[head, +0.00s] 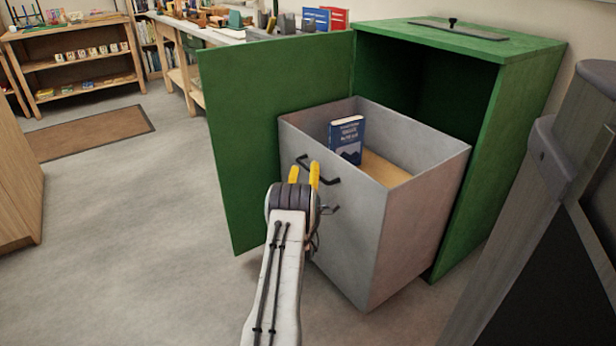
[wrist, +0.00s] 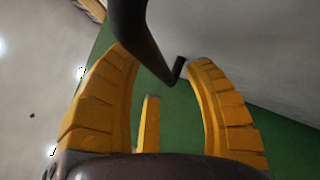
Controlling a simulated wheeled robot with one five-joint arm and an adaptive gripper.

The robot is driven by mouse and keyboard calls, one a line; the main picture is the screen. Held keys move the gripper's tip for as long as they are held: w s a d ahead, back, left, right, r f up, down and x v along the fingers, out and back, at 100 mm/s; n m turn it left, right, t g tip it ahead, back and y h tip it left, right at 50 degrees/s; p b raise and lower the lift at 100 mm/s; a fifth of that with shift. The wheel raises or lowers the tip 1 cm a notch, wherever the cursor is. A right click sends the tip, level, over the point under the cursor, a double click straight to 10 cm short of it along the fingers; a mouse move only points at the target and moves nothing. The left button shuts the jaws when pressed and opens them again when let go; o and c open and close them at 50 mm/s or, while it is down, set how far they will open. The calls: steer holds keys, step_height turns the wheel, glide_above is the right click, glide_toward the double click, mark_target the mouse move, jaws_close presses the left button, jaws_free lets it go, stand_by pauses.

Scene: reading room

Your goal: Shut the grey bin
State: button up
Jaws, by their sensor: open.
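The grey bin (head: 335,225) is pulled out of the green cabinet (head: 510,130), upright, with its open top showing. A black handle (head: 331,181) is on its front face; the handle also shows in the wrist view (wrist: 143,38). My gripper (head: 304,172) is in front of the bin at the handle. In the wrist view my gripper's yellow fingers (wrist: 163,62) are spread apart, with the handle crossing the gap by the left fingertip. I cannot tell whether they touch.
A blue book (head: 346,139) stands inside the bin. The green cabinet door (head: 265,140) is swung open on the bin's left. A dark-panelled grey piece (head: 565,190) stands close at right. The floor (head: 140,230) to the left is mostly clear, with a brown mat (head: 90,134) farther back.

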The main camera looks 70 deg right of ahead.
steer(key=shift+w+d+r+b, duration=0.15)
steer(key=shift+d+r+b, duration=0.1)
steer(key=shift+d+b, duration=0.3)
jaws_close()
stand_by(0.5)
steer(key=shift+r, duration=0.1)
